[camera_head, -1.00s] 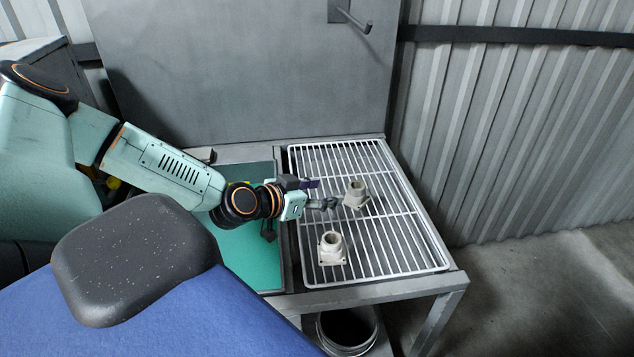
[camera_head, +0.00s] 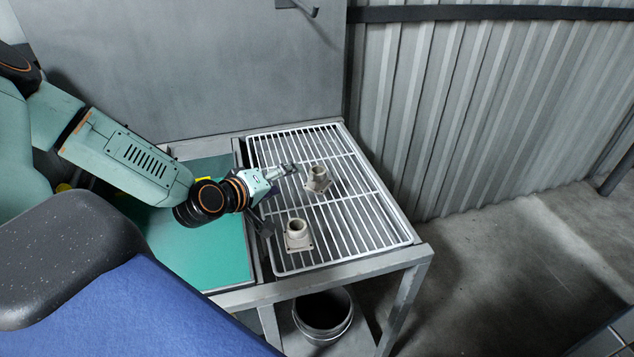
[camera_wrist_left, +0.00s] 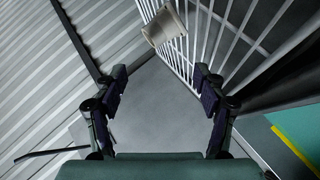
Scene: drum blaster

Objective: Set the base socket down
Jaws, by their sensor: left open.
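Two beige base sockets, each a short pipe on a square flange, are on the white wire rack (camera_head: 355,217). The far socket (camera_head: 318,180) stands upright near the rack's middle. The near socket (camera_head: 297,236) stands upright closer to the front left. My left gripper (camera_head: 278,197) is open and empty, left of the far socket and apart from it, with its fingers spread wide. In the left wrist view the open fingers (camera_wrist_left: 160,82) have nothing between them, and a socket (camera_wrist_left: 163,25) shows beyond them at the top. My right gripper is not seen.
A green mat (camera_head: 205,245) lies left of the rack on the metal table (camera_head: 330,280). An open round bin (camera_head: 323,315) stands under the table's front. A grey panel rises behind, and a corrugated wall (camera_head: 480,120) stands to the right.

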